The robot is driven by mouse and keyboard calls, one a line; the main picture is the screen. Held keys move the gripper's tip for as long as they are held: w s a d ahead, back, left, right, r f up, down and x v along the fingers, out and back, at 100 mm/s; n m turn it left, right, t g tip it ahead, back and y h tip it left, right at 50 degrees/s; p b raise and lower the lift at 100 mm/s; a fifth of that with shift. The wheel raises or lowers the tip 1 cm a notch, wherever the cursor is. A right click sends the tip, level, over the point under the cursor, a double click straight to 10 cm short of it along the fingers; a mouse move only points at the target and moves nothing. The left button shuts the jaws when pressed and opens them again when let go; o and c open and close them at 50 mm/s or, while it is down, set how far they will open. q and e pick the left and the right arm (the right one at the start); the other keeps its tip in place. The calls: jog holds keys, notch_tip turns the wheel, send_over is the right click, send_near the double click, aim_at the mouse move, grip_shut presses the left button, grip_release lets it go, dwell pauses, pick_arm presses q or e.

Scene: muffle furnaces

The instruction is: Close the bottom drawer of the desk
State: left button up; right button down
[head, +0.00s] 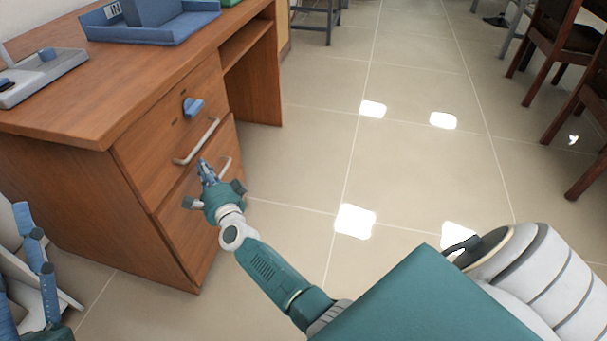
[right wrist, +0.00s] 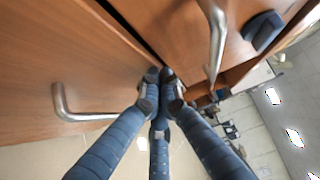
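The wooden desk (head: 75,205) stands at the left in the head view, with two drawer fronts. The bottom drawer (head: 188,245) seems to stand slightly proud of the upper front; how far is hard to tell. Its metal handle (head: 225,166) is partly behind my right gripper, and shows in the right wrist view (right wrist: 62,105). My right gripper (head: 206,168) is in front of the drawers near the seam between them. In the right wrist view its fingertips (right wrist: 163,78) are drawn together, with nothing visible between them. My left gripper (head: 36,240) is at the lower left, fingers apart.
The upper drawer (head: 165,140) has a metal handle (head: 197,142) and a blue knob (head: 193,106), close above my right gripper. A blue tray (head: 150,30) and a grey device (head: 42,72) sit on the desktop. Chairs (head: 565,60) stand at the right. The floor between is clear.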

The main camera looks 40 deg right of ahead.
jog(key=shift+w+a, duration=0.4)
jog(key=shift+w, duration=0.1)
pick_arm(q)
jog(key=shift+s+a+r+h, duration=0.1)
jog(key=shift+a+r+h, duration=0.15)
jog(key=shift+r, duration=0.3)
jog(key=shift+f, duration=0.2)
pick_arm(e)
jog(key=shift+r, duration=0.15)
